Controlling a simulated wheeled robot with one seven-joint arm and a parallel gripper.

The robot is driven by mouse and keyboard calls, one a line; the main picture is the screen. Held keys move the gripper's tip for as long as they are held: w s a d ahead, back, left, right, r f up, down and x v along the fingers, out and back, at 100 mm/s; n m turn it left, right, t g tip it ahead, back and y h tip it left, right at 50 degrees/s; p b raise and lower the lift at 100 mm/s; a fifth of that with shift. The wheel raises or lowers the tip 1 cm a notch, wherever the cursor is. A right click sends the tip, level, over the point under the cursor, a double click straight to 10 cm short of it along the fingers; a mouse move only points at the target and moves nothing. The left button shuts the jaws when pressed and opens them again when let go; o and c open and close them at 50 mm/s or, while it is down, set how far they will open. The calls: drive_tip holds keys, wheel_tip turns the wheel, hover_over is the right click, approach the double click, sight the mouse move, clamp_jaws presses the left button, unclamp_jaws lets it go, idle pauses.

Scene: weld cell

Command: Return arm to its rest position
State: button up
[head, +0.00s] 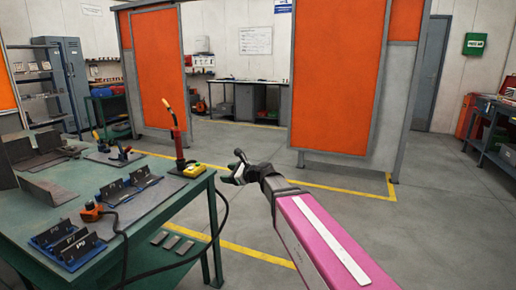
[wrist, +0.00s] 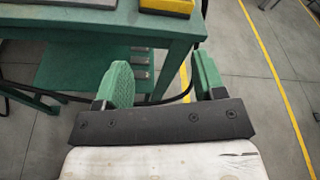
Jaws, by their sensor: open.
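My gripper (head: 235,172) is at the end of my outstretched pink arm, just right of the green work table (head: 214,215) in the head view. In the wrist view my gripper (wrist: 162,82) shows two green-padded fingers spread apart with nothing between them. The table's corner (wrist: 190,33) lies beyond the fingertips there. The gripper looks empty and apart from the table, though its exact height is hard to tell.
A dark cable (head: 222,215) hangs off the table's edge. Orange screens (head: 337,75) stand behind. The floor (head: 400,235) to the right is clear.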

drive_tip(key=s+d+f+n+g+h, duration=0.2)
drive_tip(key=s+d+f+n+h, duration=0.2)
drive_tip(key=d+f, duration=0.5)
drive_tip(key=s+d+f+n+g+h, duration=0.2)
drive_tip(key=s+d+f+n+h, duration=0.3)
drive_tip(key=s+d+f+n, duration=0.3)
drive_tip(key=s+d+f+n+g+h, duration=0.3)
drive_tip(key=s+d+f+n, duration=0.3)
drive_tip(key=d, duration=0.8)
wheel_tip(320, 180, down, 4)
drive_tip(key=shift+s+d+r+n+h, duration=0.2)
drive_tip(key=shift+n+h, duration=0.4)
drive_tip(key=shift+h, duration=0.3)
